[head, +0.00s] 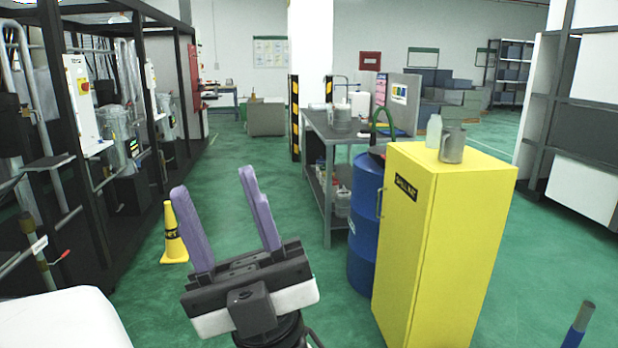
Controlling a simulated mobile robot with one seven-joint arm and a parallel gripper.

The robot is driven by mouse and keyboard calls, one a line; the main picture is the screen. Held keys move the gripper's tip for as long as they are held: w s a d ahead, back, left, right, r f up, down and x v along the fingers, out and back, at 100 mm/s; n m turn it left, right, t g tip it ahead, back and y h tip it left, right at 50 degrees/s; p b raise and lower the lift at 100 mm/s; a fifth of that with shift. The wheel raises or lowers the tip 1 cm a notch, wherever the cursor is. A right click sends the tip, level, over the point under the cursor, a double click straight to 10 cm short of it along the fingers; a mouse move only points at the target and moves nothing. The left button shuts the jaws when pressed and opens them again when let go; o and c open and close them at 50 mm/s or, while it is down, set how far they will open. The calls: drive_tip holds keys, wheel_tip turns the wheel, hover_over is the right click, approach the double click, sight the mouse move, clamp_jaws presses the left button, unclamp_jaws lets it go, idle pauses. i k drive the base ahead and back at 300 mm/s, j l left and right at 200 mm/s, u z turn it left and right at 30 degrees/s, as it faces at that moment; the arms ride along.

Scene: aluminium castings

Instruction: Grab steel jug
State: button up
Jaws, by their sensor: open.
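A grey metal jug (453,146), which looks like the steel jug, stands upright on top of the yellow cabinet (440,240) at the right. A pale bottle (433,131) stands just behind and left of it. My gripper (222,204) is in the lower middle of the head view, its two purple fingers apart and pointing up. It is open and empty. It is well to the left of the cabinet and not touching the jug.
A blue drum (364,225) stands against the cabinet's left side. Behind it is a grey workbench (327,128) with metal containers. A yellow cone (174,236) stands left of my gripper, near black-framed machinery. Green floor is clear in the middle.

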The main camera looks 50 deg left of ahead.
sight(453, 139)
drive_tip(key=i+j+z, duration=0.25)
drive_tip(key=i+j, duration=0.2)
drive_tip(key=j, duration=0.2)
drive_tip(key=i+j+z, duration=0.25)
drive_tip(key=i+j, duration=0.15)
drive_tip(key=j, duration=0.3)
drive_tip(key=i+j+z, duration=0.15)
drive_tip(key=j, duration=0.25)
drive_tip(key=i+j+z, duration=0.15)
drive_tip(key=j, duration=0.25)
drive_tip(key=i+j+z, duration=0.1)
drive_tip(key=j, duration=0.35)
drive_tip(key=i+j+z, duration=0.15)
drive_tip(key=j, duration=0.25)
drive_tip(key=i, duration=0.1)
